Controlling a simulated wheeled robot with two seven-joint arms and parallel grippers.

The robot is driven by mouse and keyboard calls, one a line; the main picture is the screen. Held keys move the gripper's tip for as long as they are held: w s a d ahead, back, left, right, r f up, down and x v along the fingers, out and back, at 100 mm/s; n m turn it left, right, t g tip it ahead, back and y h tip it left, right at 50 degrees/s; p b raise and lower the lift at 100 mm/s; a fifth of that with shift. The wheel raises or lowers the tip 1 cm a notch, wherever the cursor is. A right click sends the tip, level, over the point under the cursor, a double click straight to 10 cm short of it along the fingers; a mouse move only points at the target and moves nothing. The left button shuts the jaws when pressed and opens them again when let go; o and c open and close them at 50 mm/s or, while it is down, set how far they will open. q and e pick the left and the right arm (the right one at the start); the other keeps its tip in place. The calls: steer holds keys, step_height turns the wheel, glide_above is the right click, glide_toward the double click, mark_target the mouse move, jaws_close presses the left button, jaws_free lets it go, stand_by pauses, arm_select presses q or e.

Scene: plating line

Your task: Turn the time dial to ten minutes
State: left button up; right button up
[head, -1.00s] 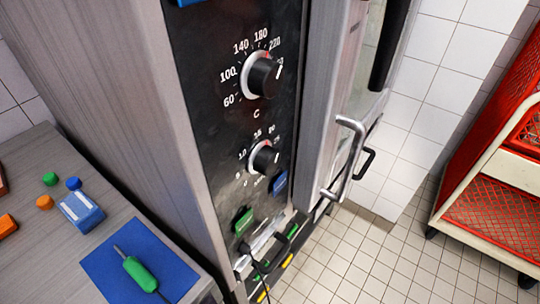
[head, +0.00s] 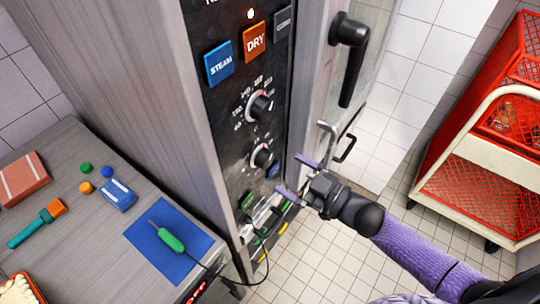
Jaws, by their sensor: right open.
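The time dial (head: 263,158) is the lower black knob on the oven's dark control panel, with small numbers around it. It sits below the larger temperature dial (head: 260,105). Its exact setting is too small to read. My right gripper (head: 291,175), on a purple arm from the lower right, is open and empty. Its two fingers point left toward the panel, just right of and slightly below the time dial. It appears apart from the dial, though the depth gap is hard to tell. My left gripper is not in view.
The oven door handle (head: 349,55) is at the right. A table at left holds a blue mat (head: 150,238) with a green probe (head: 171,240). A red-shelved cart (head: 490,160) stands at right.

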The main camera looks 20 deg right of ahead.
mark_target(269, 161)
steer(key=x, duration=0.6)
steer(key=shift+w+a, duration=0.1)
steer(key=shift+w, duration=0.1)
steer(key=shift+c, duration=0.3)
steer(key=c, duration=1.2)
